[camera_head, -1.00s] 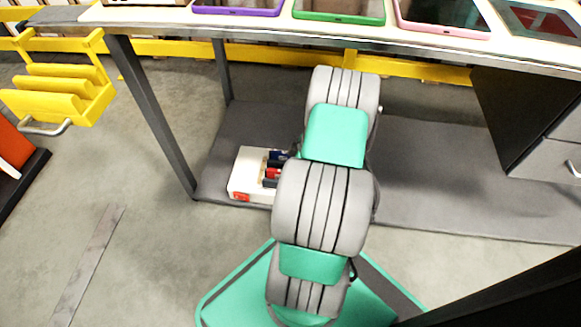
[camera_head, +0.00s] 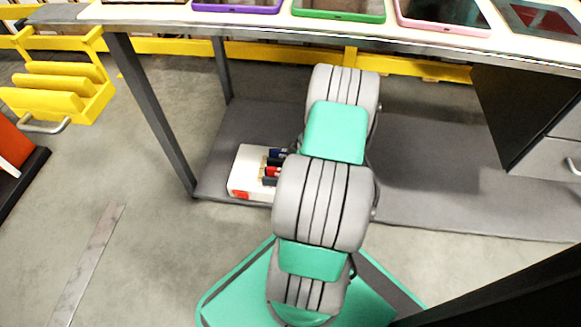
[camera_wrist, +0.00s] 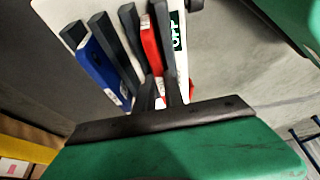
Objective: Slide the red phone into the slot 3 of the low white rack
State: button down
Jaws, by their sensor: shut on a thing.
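The low white rack (camera_head: 245,170) stands on the grey shelf under the table, partly hidden by my arm. In the wrist view, the white rack (camera_wrist: 182,75) has several dark upright dividers. The red phone (camera_wrist: 151,45) is among them, between my fingers. My gripper (camera_wrist: 153,72) is shut on the red phone, close over the rack. How deep the phone sits and which slot it lines up with I cannot tell. In the head view, a bit of red (camera_head: 271,171) shows at the rack, while my arm hides the gripper.
A blue phone (camera_wrist: 101,72) stands in the rack, left of the red one. A table leg (camera_head: 150,115) rises left of the rack, and the tabletop (camera_head: 300,30) hangs above. A yellow rack (camera_head: 60,90) is at far left.

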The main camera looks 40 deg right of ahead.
jog(key=c, duration=1.3)
grip_release()
jog(key=shift+c, duration=0.2)
jog(key=p+v, duration=0.3)
jog(key=v, duration=0.5)
jog(key=shift+p, duration=0.4)
notch_tip(320, 180, up, 7)
jog(key=p, duration=0.5)
jog(key=shift+f, duration=0.1)
